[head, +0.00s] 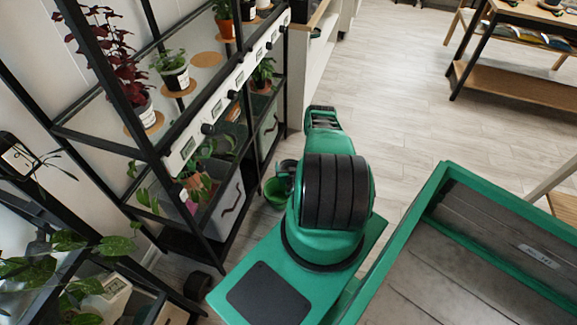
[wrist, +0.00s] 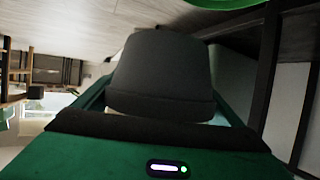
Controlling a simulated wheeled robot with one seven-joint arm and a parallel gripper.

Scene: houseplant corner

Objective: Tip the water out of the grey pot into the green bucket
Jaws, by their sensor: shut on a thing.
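The grey pot (wrist: 162,75) fills the middle of the wrist view, its wider rim band toward the bottom of the picture. My gripper (wrist: 160,112) is shut on it; the fingertips are mostly hidden by the pot. In the head view the small dark shape of the pot (head: 287,167) shows beside my arm, just above the green bucket (head: 275,193). The bucket stands on the floor by the shelf, partly hidden by my arm. A bit of green rim (wrist: 222,3) shows at the top of the wrist view. No water is visible, and I cannot tell the pot's exact tilt.
A black-framed plant shelf (head: 160,165) with potted plants and a grey bin (head: 222,205) stands close on the left of the bucket. A wooden bench (head: 515,85) is at the back right. The plank floor (head: 400,95) between is clear.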

